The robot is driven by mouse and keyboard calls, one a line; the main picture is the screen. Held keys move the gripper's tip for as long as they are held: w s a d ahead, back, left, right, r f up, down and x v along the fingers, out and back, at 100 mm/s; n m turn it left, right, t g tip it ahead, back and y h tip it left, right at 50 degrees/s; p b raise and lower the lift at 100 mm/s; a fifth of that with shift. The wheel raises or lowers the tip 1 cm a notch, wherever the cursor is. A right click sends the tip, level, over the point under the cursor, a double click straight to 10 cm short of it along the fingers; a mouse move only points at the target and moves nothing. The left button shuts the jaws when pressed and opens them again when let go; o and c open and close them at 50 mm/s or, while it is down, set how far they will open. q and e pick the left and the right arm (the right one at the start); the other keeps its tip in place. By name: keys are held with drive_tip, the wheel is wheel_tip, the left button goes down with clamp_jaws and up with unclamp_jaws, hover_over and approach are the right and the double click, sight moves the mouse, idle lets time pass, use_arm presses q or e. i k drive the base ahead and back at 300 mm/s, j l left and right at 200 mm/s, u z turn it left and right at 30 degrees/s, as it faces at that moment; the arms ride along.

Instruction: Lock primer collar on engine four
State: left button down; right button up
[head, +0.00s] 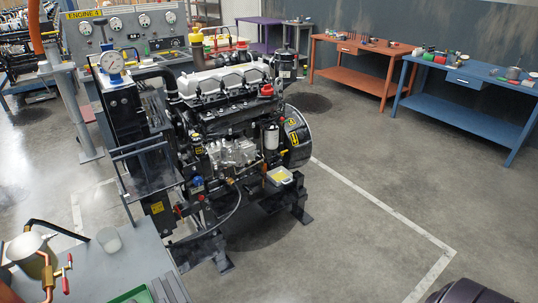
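The diesel engine (225,115) stands on a dark floor stand in the middle of the head view. A yellow sign reading "ENGINE 4" (84,14) is on the grey gauge panel (140,30) behind it. A silver pump (233,153) is on the engine's near side, with a white filter canister (271,136) to its right. A blue-topped part (197,184) sits lower left of the pump. The primer collar is too small to pick out, so I cannot tell its state. Neither of my grippers is in view.
A grey bench (125,262) with a metal cup (109,240) and copper pipework fills the lower left. An orange bench (362,54) and a blue bench (470,76) stand along the back right wall. The floor right of the engine is clear, with a white line (385,208).

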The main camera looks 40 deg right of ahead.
sight(228, 163)
drive_tip(key=z, duration=0.85)
drive_tip(key=l, duration=0.4)
drive_tip(key=i+l+u, duration=0.1)
drive_tip(key=l, duration=1.55)
drive_tip(key=i+l+u, duration=0.1)
drive_tip(key=i+l, duration=0.15)
drive_tip(key=i, duration=0.3)
drive_tip(key=i+l+u, duration=0.1)
drive_tip(key=i+l, duration=0.15)
drive_tip(key=i, duration=0.25)
drive_tip(key=i+l+u, duration=0.1)
drive_tip(key=i+l, duration=0.2)
drive_tip(key=i, duration=0.25)
drive_tip(key=i+l, duration=0.1)
drive_tip(key=i, duration=0.3)
drive_tip(key=i+l, duration=0.1)
drive_tip(key=i, duration=0.3)
